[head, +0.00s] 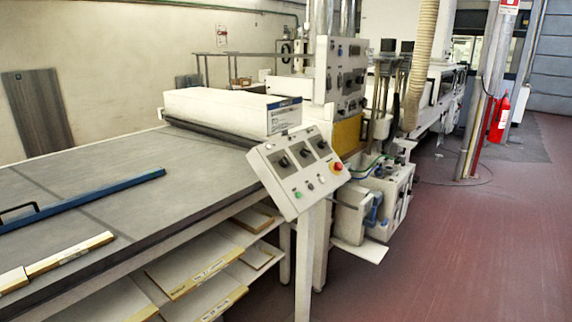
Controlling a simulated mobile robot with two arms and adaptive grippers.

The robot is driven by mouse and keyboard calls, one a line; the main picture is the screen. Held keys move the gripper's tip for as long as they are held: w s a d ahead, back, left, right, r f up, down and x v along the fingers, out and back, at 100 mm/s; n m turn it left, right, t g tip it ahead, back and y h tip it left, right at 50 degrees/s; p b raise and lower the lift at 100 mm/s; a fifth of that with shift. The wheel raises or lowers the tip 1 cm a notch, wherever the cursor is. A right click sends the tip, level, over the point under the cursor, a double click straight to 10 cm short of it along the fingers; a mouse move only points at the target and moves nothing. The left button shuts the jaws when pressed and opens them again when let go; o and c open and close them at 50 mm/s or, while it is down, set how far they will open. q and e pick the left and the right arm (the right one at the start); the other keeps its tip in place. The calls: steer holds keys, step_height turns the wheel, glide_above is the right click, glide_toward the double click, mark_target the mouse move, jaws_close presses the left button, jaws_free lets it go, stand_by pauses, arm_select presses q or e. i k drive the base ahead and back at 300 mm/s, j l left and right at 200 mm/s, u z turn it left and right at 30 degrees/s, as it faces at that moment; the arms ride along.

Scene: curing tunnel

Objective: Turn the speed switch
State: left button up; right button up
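A tilted light-grey control panel (267,170) stands on a post at the near right corner of the long table, in the middle of the head view. It carries several dark rotary knobs; one is the left knob (283,161) and another is the right knob (321,144). A red emergency button (337,167) sits at its right side and a green button (297,194) near its lower edge. The labels are too small to read, so I cannot tell which knob is the speed switch. Neither of my grippers is in view.
The long grey table (130,190) fills the left, with a blue bar (90,198) on it and shelves of boards below. A taller control box (328,75) stands behind the panel. A fire extinguisher (499,118) hangs by a pillar. The red floor (460,250) at right is clear.

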mark_target(284, 162)
steer(key=i+l+u, duration=0.15)
steer(key=i+l, duration=0.2)
steer(key=i+l+u, duration=0.15)
steer(key=i+l, duration=0.2)
steer(key=l, duration=0.2)
steer(key=i+l+u, duration=0.15)
steer(key=i+l, duration=0.15)
steer(key=l, duration=0.2)
